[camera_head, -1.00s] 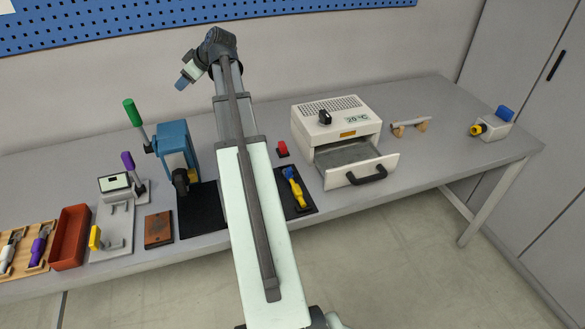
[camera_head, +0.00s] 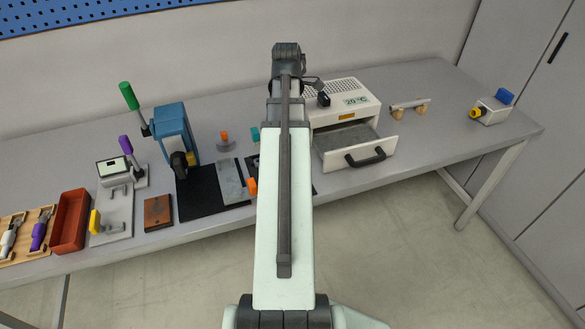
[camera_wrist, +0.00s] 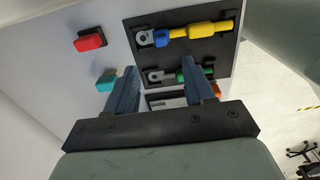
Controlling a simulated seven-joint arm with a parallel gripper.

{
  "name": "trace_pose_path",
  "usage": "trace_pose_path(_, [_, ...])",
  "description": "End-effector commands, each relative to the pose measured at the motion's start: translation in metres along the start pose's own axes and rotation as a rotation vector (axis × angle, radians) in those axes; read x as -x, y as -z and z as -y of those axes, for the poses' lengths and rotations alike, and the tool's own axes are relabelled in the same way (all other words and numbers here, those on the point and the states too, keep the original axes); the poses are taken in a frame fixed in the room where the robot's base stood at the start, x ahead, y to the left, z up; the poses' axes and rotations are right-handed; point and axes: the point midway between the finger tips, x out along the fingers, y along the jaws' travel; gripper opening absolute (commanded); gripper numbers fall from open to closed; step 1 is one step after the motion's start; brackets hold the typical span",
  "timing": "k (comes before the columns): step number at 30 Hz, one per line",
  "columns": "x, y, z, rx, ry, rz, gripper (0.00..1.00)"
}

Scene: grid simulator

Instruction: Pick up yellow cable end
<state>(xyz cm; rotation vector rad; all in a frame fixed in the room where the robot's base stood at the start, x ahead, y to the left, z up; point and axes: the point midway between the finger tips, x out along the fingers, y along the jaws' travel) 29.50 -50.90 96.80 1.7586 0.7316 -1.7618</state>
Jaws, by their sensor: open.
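In the wrist view, a cable end with a yellow body (camera_wrist: 200,29), a blue sleeve (camera_wrist: 162,38) and a grey ring terminal lies on a black mat (camera_wrist: 212,48). A second cable end with a green sleeve (camera_wrist: 184,74), some yellow and a ring terminal lies on the same mat, partly behind a finger. My gripper (camera_wrist: 160,68) is open, its fingers on either side of the second ring terminal in the picture, with nothing visibly held. Whether it touches anything I cannot tell. In the head view my arm hides the gripper and both cable ends.
A red block (camera_wrist: 89,39) and a teal block (camera_wrist: 106,80) stand left of the mat in the wrist view.

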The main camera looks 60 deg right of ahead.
Motion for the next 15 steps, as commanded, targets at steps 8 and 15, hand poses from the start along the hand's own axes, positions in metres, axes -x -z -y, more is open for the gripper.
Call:
trace_pose_path(8, [-0.036,0.001,0.000,0.000,0.000,-0.001,0.53])
trace_pose_path(15, [-0.049,0.001,0.000,-0.001,-0.002,-0.001,0.53])
